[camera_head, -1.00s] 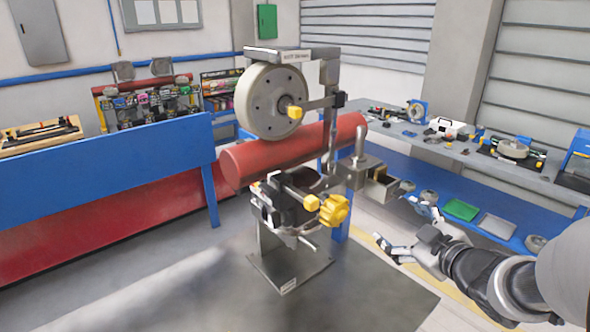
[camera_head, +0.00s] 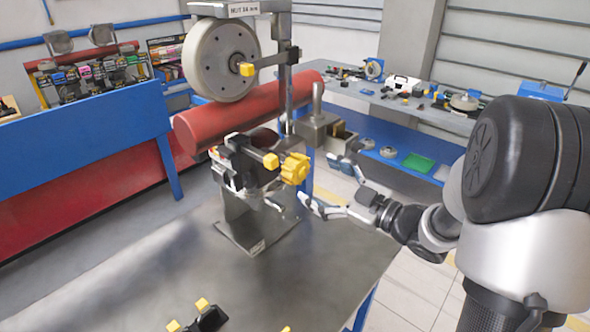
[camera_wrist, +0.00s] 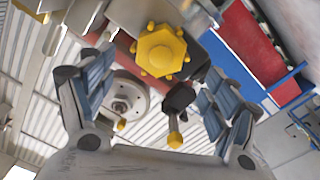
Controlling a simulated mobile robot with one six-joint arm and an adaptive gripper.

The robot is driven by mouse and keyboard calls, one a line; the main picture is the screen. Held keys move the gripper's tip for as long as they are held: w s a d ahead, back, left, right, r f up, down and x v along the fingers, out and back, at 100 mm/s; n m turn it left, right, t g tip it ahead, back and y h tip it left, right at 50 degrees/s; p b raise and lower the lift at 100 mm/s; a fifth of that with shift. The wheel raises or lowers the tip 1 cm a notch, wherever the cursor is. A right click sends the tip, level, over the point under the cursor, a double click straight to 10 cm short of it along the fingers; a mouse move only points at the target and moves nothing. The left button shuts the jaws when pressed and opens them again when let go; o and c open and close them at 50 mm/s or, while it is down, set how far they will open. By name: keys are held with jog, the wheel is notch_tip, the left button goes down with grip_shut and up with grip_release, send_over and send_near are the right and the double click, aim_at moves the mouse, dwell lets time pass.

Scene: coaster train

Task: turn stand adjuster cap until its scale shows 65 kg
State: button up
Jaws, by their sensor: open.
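The stand (camera_head: 243,222) stands upright on a grey tabletop. A lobed yellow cap (camera_head: 295,168), apparently the adjuster cap, sits on its front right side. The cap also shows in the wrist view (camera_wrist: 160,50), at upper middle, facing the camera. My gripper (camera_head: 322,183) is open and empty, just right of the cap in the head view. In the wrist view its blue-padded fingers spread left and right, with the cap beyond and between them. I see no contact. No readable kg scale shows in either view.
A wheel (camera_head: 220,60) with a smaller yellow knob (camera_head: 247,69) is above the cap, and a red roller (camera_head: 215,120) runs behind. A metal box (camera_head: 318,130) is behind my gripper. Black parts with yellow tips (camera_head: 205,317) lie at the front edge. The tabletop between is clear.

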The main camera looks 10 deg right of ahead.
aim_at(303, 170)
jog(key=x, duration=0.8)
jog(key=shift+b, duration=0.3)
jog(key=c, duration=1.1)
jog(key=shift+m+p, duration=0.3)
jog(key=shift+p, duration=0.05)
jog(key=m+p, duration=0.4)
jog(key=m, duration=0.1)
jog(key=shift+w+d+r+m+p, duration=0.1)
jog(key=shift+r+m+p, duration=0.1)
jog(key=shift+m+p, duration=0.1)
jog(key=m+p, duration=0.4)
jog(key=m, duration=0.1)
jog(key=shift+w+d+f, duration=0.1)
jog(key=shift+f, duration=0.1)
jog(key=shift+m, duration=0.4)
